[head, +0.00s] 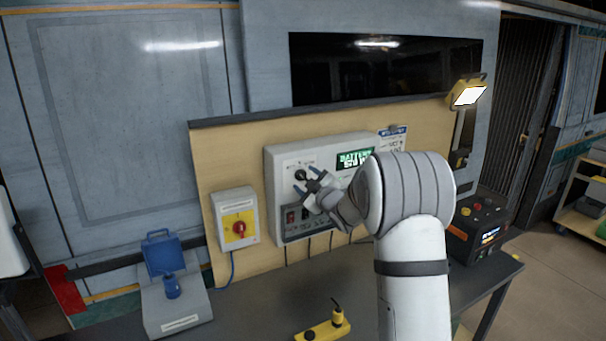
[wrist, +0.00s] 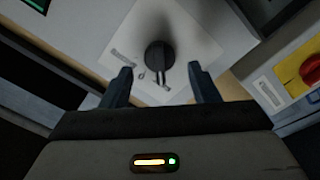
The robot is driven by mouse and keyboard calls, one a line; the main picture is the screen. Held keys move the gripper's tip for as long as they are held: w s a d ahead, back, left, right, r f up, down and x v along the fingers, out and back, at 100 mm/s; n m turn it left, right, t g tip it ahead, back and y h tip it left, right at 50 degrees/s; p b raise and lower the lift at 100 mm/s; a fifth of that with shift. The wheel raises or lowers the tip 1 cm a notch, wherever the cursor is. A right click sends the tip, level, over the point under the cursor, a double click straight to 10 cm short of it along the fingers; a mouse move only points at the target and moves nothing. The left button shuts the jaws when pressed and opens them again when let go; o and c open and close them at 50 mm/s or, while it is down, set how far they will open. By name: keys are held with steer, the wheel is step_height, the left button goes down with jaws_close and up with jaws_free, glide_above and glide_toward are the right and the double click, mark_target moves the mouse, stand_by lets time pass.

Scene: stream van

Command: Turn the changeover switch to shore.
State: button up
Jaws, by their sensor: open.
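The changeover switch appears as a black rotary knob (head: 301,174) on a pale plate of the grey wall panel (head: 274,160). The knob also shows in the wrist view (wrist: 158,57), with its narrow grip pointing toward the bottom of that picture. The plate's marks are too small to read. My gripper (head: 312,186) is open in front of the knob. In the wrist view its two fingers (wrist: 162,82) stand on either side of the knob's lower end, apart from it, with nothing between them visibly gripped.
A yellow-faced box with a red rotary switch (head: 239,228) is left of the panel. On the bench are a grey box with a blue connector (head: 172,288), a yellow socket block (head: 322,331) and a black unit (head: 475,235). A lit work lamp (head: 467,96) sits upper right.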

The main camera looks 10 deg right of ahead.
steer(key=shift+x, duration=1)
steer(key=c, duration=1)
steer(key=shift+o, duration=0.2)
